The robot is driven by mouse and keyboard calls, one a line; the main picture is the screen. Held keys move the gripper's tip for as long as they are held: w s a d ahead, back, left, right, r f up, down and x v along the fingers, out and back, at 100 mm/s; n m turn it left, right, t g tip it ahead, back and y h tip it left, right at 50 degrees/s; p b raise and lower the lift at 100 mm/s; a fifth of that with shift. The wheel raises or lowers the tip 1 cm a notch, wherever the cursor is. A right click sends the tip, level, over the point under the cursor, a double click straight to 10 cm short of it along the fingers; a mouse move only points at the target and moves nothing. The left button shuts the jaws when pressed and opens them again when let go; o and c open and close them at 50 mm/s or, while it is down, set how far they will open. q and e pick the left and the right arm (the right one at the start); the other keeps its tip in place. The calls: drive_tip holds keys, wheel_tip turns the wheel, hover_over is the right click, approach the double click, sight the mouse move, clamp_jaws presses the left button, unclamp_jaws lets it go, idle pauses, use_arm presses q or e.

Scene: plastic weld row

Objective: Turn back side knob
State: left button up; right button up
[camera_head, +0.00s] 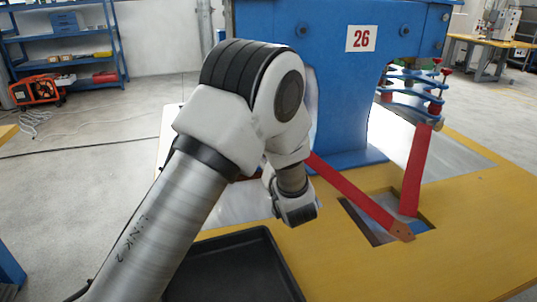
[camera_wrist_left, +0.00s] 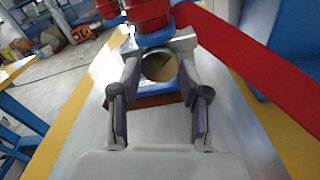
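In the left wrist view, a round metal-rimmed knob (camera_wrist_left: 158,66) faces me between the fingers of my left gripper (camera_wrist_left: 160,60). The fingers stand apart, one on each side of the knob, with a narrow gap seeming to remain; contact is hard to tell. The blue machine (camera_head: 345,100) marked 26 stands on the yellow table in the head view. There my left arm covers its near side, and the knob and my left fingers are hidden. My right gripper is in neither view.
Red bars (camera_head: 352,190) slope down to a recess in the yellow table (camera_head: 460,230). A black tray (camera_head: 235,270) lies at the table's near edge. Red cylinders (camera_wrist_left: 148,14) sit just above the knob. Blue shelves (camera_head: 65,45) stand far left.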

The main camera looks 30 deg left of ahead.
use_arm(q)
drive_tip(key=c, duration=0.3)
